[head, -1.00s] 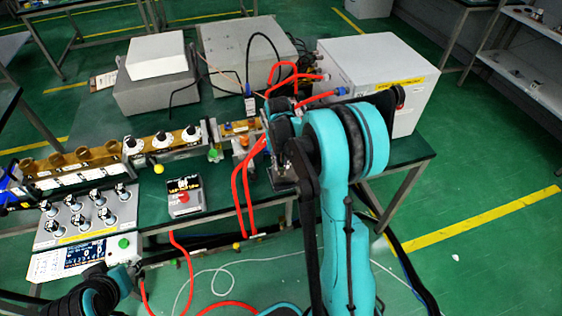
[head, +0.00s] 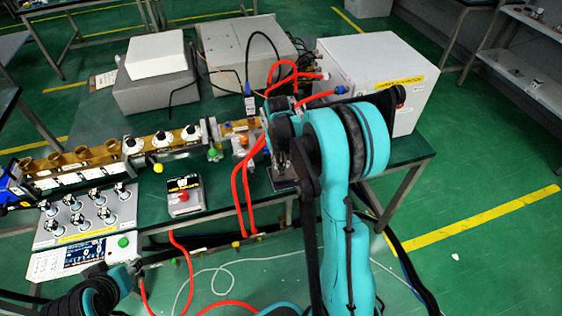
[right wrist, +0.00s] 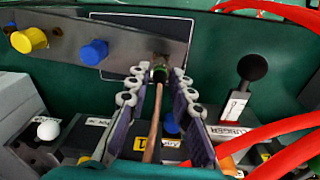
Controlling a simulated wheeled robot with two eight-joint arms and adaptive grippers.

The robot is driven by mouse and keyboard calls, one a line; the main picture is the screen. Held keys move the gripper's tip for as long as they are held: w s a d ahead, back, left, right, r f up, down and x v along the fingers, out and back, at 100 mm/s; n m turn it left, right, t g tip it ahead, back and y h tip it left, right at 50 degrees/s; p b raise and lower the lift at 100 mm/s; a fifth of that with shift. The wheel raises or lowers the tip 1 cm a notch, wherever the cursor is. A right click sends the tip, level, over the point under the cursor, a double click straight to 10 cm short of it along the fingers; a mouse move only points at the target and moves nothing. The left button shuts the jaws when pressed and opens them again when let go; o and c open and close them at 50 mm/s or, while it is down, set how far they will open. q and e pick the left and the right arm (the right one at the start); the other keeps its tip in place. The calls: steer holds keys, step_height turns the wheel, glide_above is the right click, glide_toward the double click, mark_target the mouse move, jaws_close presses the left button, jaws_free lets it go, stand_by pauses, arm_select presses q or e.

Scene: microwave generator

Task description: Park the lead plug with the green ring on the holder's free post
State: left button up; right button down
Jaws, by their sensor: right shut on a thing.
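In the right wrist view the lead plug with the green ring (right wrist: 159,72) is between the fingertips of my right gripper (right wrist: 158,88), which is shut on it. A thin brown lead runs from the plug toward the camera. Just behind the plug is a grey bar, seemingly the holder (right wrist: 137,37), with a blue plug (right wrist: 93,52) and a yellow plug (right wrist: 28,40) on it. A copper-coloured end shows at the green ring; whether it touches a post I cannot tell. In the head view my right gripper (head: 281,165) is partly hidden by its arm. My left gripper (head: 136,268) is small at lower left.
A black ball-topped lever (right wrist: 252,67) stands right of the fingers, and red hoses (right wrist: 265,137) cross the right side. Below are labelled blocks with a white knob (right wrist: 47,130). In the head view a white cabinet (head: 350,62) stands behind the arm.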

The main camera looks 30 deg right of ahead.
mark_target(280, 163)
steer(key=shift+f+b, duration=0.8)
steer(key=shift+f, duration=0.2)
stand_by(0.3)
steer(key=c, duration=1.3)
jaws_free()
steer(key=shift+o, duration=0.2)
steer(key=r, duration=1.2)
steer(key=shift+s+a, duration=0.2)
steer(key=shift+a, duration=0.15)
steer(key=s+a+r+n+t, duration=0.1)
steer(key=s+a+n+t, duration=0.3)
steer(key=s+a, duration=1)
steer(key=s+t, duration=0.2)
steer(key=s, duration=0.2)
steer(key=shift+s+a+r+t+y, duration=0.25)
steer(key=shift+a+r+t+y, duration=0.05)
steer(key=shift+a+t, duration=0.1)
